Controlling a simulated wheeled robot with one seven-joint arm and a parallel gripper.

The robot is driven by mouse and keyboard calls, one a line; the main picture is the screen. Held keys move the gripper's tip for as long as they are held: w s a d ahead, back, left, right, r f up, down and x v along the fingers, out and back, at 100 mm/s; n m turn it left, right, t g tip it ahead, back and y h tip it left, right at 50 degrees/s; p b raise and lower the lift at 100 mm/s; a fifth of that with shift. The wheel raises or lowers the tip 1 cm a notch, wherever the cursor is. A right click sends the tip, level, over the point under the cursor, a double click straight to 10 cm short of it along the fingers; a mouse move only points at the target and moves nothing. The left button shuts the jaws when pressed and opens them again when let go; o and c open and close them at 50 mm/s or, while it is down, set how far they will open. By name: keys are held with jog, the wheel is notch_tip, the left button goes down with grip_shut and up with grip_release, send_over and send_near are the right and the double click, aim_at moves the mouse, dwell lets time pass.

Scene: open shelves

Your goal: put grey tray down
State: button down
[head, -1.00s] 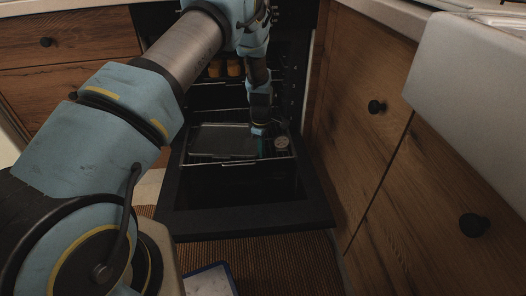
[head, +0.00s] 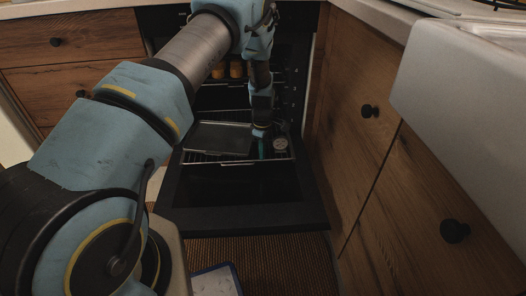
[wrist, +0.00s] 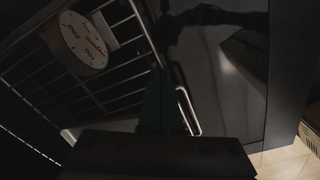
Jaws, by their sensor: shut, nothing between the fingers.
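The grey tray (head: 219,139) lies flat on the wire rack (head: 225,161) of the open oven, left of my gripper. My gripper (head: 261,152) points down at the tray's right edge, with its green fingertips low by the rack. The fingers are together, and I see nothing held between them. In the wrist view my gripper (wrist: 155,108) shows as dark green fingers beside the rack bars (wrist: 95,78). I cannot tell from either view whether the fingertips touch the tray or rack.
A round dial thermometer (head: 280,144) is on the rack just right of my gripper. The oven door (head: 243,190) is folded down in front. Wooden cabinets (head: 370,150) stand close on the right. A blue-edged board (head: 214,281) lies on the woven mat.

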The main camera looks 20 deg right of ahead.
notch_tip(320, 180, up, 10)
jog(key=p, duration=0.1)
dwell(0.4)
jog(key=shift+w+a, duration=0.1)
jog(key=s+a+r+m, duration=0.1)
jog(key=a+r+m, duration=0.1)
jog(key=a+r, duration=0.6)
jog(key=s+a+r+m, duration=0.1)
jog(key=a+r+m, duration=0.1)
jog(key=a+r, duration=0.65)
jog(key=s+a+r+m+t, duration=0.1)
jog(key=s+a+r+m, duration=0.15)
jog(key=s+a, duration=0.55)
jog(key=s+a+r+m+t, duration=0.1)
jog(key=s+a+r+m, duration=0.15)
jog(key=s+a, duration=0.5)
notch_tip(320, 180, up, 22)
jog(key=w+a+m+p, duration=0.1)
jog(key=p, duration=2.1)
jog(key=shift+w+a+p, duration=0.35)
jog(key=shift+w, duration=0.05)
jog(key=shift+f, duration=0.15)
